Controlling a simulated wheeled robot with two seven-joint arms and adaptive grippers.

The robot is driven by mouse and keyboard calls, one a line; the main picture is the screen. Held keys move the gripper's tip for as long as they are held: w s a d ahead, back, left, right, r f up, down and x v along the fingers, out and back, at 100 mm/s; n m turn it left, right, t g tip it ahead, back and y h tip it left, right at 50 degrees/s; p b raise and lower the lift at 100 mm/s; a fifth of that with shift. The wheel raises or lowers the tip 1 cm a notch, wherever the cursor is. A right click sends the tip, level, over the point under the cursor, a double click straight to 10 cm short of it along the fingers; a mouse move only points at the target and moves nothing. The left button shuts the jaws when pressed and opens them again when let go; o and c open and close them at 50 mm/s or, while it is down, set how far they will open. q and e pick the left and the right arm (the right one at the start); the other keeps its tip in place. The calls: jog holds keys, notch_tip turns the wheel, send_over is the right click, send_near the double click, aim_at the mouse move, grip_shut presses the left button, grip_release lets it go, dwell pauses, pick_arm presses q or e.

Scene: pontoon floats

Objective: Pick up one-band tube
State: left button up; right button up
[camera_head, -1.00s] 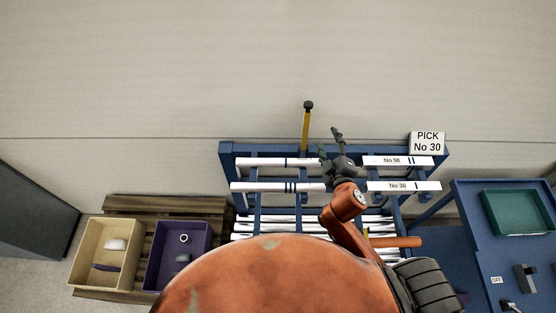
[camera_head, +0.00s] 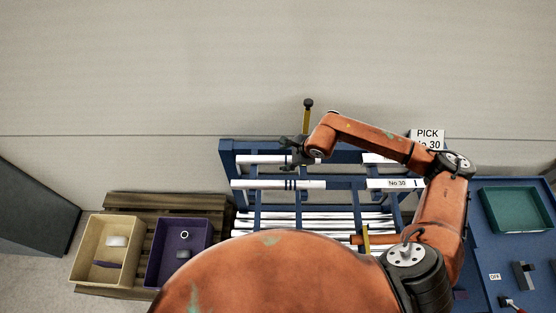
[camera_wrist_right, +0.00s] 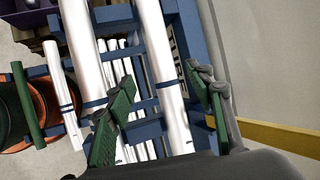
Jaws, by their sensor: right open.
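Several white tubes lie on a blue rack. The upper left tube (camera_head: 258,160) is partly covered by my right gripper (camera_head: 291,153), and its bands are hard to count. The lower left tube (camera_head: 262,185) has several dark bands. My left gripper is not in view.
A sign reading PICK No 30 (camera_head: 428,135) stands behind the rack (camera_head: 228,150). A yellow post (camera_head: 307,125) rises at its back. Cream (camera_head: 77,255) and purple (camera_head: 155,250) bins sit at left on a pallet. A green tray (camera_head: 490,215) is on the blue bench at right.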

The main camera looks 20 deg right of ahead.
aim_at(278, 159)
jog(key=p+x, duration=0.3)
jog(key=x, duration=0.4)
jog(key=shift+w+d, duration=0.1)
jog(key=shift+d, duration=0.1)
jog(key=shift+w+a+f, duration=0.1)
jog(key=shift+w+f, duration=0.05)
jog(key=shift+f, duration=0.15)
jog(key=shift+c, duration=0.2)
jog(key=shift+r, duration=0.1)
grip_shut()
